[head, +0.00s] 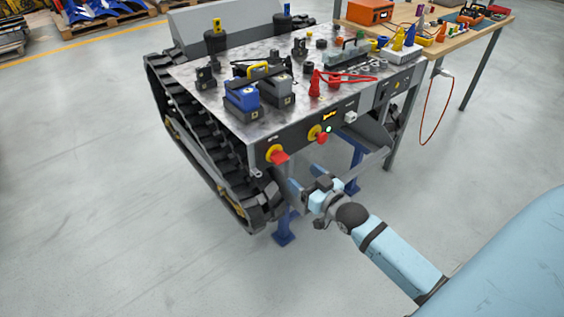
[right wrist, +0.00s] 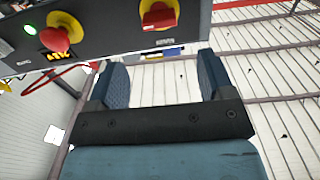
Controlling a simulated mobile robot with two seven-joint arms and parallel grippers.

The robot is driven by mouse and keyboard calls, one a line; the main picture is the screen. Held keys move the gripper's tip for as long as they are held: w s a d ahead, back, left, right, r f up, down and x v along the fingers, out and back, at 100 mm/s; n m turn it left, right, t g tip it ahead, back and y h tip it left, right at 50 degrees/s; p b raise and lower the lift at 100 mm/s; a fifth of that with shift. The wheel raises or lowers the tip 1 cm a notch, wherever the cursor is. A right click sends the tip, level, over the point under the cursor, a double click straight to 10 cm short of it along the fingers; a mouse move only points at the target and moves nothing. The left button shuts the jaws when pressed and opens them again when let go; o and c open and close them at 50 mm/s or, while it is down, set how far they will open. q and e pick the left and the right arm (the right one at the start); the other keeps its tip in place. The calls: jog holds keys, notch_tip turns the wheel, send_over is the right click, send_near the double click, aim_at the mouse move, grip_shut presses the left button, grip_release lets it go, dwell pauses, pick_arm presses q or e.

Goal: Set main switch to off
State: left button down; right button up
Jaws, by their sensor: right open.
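The main switch (head: 275,154) is a red rotary handle on a yellow plate, at the left end of the carrier's dark front panel. In the right wrist view the switch (right wrist: 158,15) is at the top, with its red handle lying roughly crosswise. Its position marks are too small to read. My right gripper (head: 306,186) is in front of the panel, below and right of the switch, apart from it. In the right wrist view its two fingers (right wrist: 161,78) are spread with nothing between them. My left gripper is not in view.
A red mushroom button (head: 321,136) on yellow and a lit green lamp (head: 328,129) are right of the switch. The carrier's black track (head: 195,150) is on the left. A wooden workbench (head: 468,38) with tools stands at the back right. The floor in front is clear.

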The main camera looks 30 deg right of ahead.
aim_at(284, 160)
jog(key=w, duration=0.3)
jog(key=w+b, duration=0.1)
jog(key=w, duration=0.5)
jog(key=shift+a+b, duration=0.35)
jog(key=shift+b, duration=0.05)
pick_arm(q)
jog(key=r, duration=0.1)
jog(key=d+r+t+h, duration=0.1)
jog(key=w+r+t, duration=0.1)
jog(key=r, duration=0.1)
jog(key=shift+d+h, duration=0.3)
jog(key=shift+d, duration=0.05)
pick_arm(e)
jog(key=shift+w, duration=0.35)
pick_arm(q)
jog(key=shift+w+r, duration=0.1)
pick_arm(e)
jog(key=shift+c, duration=0.2)
jog(key=c, duration=0.9)
